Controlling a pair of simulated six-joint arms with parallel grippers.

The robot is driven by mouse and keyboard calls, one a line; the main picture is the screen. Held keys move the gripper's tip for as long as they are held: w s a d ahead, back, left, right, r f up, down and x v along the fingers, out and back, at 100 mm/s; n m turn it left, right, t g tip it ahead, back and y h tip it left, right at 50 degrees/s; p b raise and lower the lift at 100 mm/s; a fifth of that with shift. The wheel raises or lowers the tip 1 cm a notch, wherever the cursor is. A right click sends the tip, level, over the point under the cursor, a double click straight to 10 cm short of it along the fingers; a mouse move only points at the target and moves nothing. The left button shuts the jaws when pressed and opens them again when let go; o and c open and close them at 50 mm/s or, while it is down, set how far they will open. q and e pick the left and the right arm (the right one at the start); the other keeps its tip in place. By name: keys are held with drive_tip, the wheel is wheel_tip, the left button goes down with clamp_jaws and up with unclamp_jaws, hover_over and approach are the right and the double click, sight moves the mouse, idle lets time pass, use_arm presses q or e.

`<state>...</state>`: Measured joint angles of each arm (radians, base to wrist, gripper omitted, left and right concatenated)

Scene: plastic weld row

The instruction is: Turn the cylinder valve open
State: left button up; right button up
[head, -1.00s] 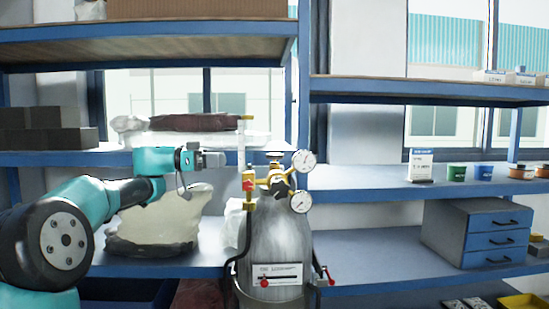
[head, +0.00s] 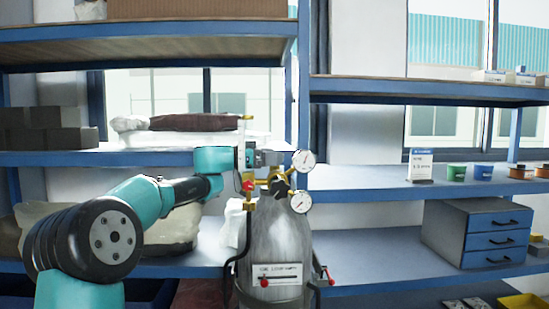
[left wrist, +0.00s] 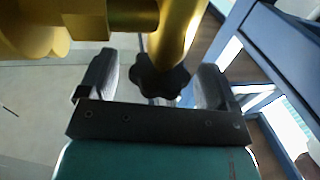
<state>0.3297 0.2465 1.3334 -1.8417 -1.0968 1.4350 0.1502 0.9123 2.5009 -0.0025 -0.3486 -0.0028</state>
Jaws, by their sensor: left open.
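The grey gas cylinder (head: 275,245) stands upright at the shelves, with a brass regulator and two round gauges, an upper one (head: 303,161) and a lower one (head: 301,202). In the left wrist view, the black lobed handwheel (left wrist: 160,78) lies between the two open fingers of my left gripper (left wrist: 156,82), with a gap visible on each side. My right gripper is not in view.
A brass fitting with a red knob (head: 248,186) and a clear upright tube sit left of the valve, close to my left gripper. Shelf uprights are behind. A grey drawer unit (head: 478,232) stands to the right, with open shelf between.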

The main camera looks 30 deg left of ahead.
use_arm(q)
drive_tip(key=shift+w+d, duration=0.35)
drive_tip(key=shift+w, duration=0.05)
drive_tip(key=c, duration=0.9)
